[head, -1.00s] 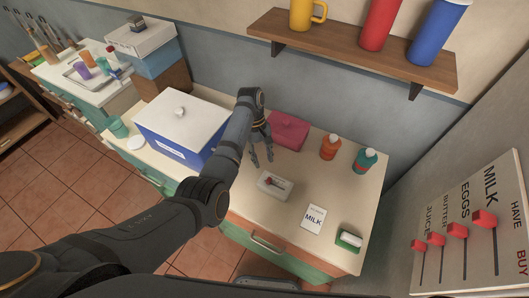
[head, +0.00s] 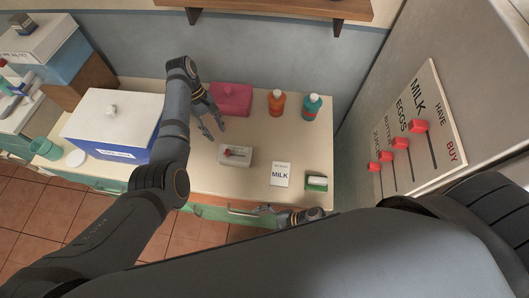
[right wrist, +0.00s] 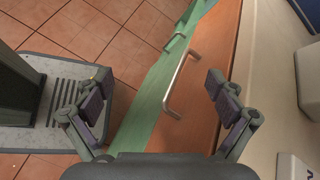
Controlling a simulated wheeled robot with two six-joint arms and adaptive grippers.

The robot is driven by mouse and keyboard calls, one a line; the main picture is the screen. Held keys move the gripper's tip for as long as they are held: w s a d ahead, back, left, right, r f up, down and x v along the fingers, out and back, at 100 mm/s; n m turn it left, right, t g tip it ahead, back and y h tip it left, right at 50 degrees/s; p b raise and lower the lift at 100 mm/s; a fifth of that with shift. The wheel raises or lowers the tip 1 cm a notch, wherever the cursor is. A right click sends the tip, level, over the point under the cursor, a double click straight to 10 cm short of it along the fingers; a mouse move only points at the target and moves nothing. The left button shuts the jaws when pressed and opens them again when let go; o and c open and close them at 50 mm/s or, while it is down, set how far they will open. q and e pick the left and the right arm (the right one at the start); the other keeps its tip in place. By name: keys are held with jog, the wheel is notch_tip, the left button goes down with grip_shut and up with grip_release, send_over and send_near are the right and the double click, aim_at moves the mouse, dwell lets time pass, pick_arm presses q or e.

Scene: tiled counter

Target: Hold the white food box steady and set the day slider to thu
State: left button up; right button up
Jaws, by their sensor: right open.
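The white food box (head: 229,161) is small and sits on the counter, with a red slider (head: 235,151) on its top. The day marks are too small to read. My left gripper (head: 215,130) is above and to the left of the box in the head view, apart from it, with its fingers spread and empty. My right gripper (head: 268,211) is low at the counter's front edge, right of and nearer than the box. In the right wrist view my right gripper (right wrist: 155,92) is open and empty, over the drawer front. The box is not in that view.
A large blue box with a white lid (head: 108,116) stands left. A pink box (head: 232,99), an orange bottle (head: 276,103) and a teal bottle (head: 312,107) stand behind. A drawer handle (right wrist: 180,84) juts out in front.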

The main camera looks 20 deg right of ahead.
jog(key=w+r+m+y, duration=0.1)
jog(key=w+r, duration=0.1)
jog(key=r, duration=0.1)
jog(key=w+r+m, duration=0.1)
jog(key=w+r, duration=0.1)
jog(key=w, duration=0.1)
jog(key=w+r+m+t+y, duration=0.1)
jog(key=w+r, duration=0.2)
jog(key=shift+w+a+r+y, duration=0.2)
jog(key=shift+r+y, duration=0.1)
jog(key=shift+r, duration=0.05)
jog(key=m+h, duration=0.1)
jog(key=m, duration=0.3)
send_near(238, 155)
jog(key=shift+d+f+t, duration=0.2)
jog(key=shift+f+t, duration=0.2)
jog(key=shift+f, duration=0.4)
jog(key=shift+r, duration=0.1)
jog(key=shift+a, duration=0.35)
jog(key=x, duration=0.9)
jog(key=shift+w+a+f, duration=0.2)
jog(key=shift+w+f, duration=0.1)
jog(key=shift+c, duration=0.5)
